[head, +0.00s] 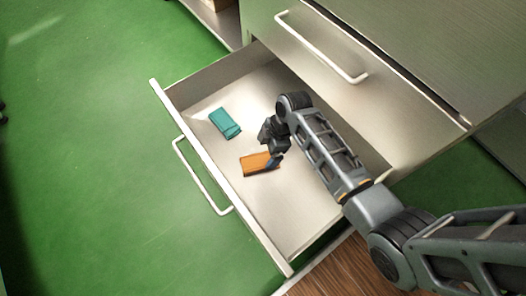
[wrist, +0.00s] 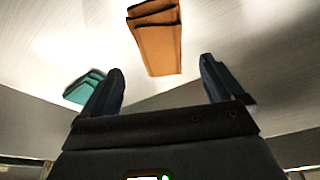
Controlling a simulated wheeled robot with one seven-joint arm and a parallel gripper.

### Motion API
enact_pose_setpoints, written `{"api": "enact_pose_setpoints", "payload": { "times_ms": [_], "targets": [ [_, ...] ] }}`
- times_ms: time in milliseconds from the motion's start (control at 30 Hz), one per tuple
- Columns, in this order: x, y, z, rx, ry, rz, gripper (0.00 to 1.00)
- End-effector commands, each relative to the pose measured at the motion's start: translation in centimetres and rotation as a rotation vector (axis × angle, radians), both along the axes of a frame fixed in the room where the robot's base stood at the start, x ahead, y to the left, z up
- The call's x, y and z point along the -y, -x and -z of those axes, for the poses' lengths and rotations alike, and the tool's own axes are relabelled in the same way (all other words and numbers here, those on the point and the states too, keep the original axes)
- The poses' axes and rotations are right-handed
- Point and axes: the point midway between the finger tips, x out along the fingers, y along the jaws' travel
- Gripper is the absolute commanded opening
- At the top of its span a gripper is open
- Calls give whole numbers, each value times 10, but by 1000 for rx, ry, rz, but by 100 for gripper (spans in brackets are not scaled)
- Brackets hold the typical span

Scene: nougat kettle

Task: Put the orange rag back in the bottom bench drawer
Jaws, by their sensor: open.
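The orange rag (head: 256,164) lies folded on the floor of the open bottom drawer (head: 221,168). In the wrist view the orange rag (wrist: 157,42) is ahead of the fingertips, between their lines and apart from them. My gripper (head: 275,150) is inside the drawer's outline, next to the orange rag in the head view. In the wrist view my gripper (wrist: 162,82) has its two fingers spread, with nothing between them. My arm hides part of the drawer's right side.
A folded teal rag (head: 225,123) lies in the same drawer, left of the orange one; the wrist view also shows the teal rag (wrist: 84,87) beside the left finger. A shut upper drawer with a white handle (head: 322,50) is above. The green floor (head: 90,150) is clear.

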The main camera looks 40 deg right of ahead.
Motion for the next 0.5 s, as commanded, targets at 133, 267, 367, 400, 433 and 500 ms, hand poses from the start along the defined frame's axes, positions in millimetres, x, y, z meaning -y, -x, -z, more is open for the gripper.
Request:
{"api": "enact_pose_setpoints", "payload": {
  "times_ms": [133, 267, 367, 400, 433, 500],
  "targets": [
    [8, 3, -32, 1, 1, 3, 95],
    [13, 5, -47, 0, 0, 2, 95],
    [15, 7, -53, -1, -1, 2, 95],
    [16, 7, -54, -1, -1, 2, 95],
    [16, 7, -55, -1, 0, 2, 95],
    [16, 7, -55, -1, 0, 2, 95]
  ]
}}
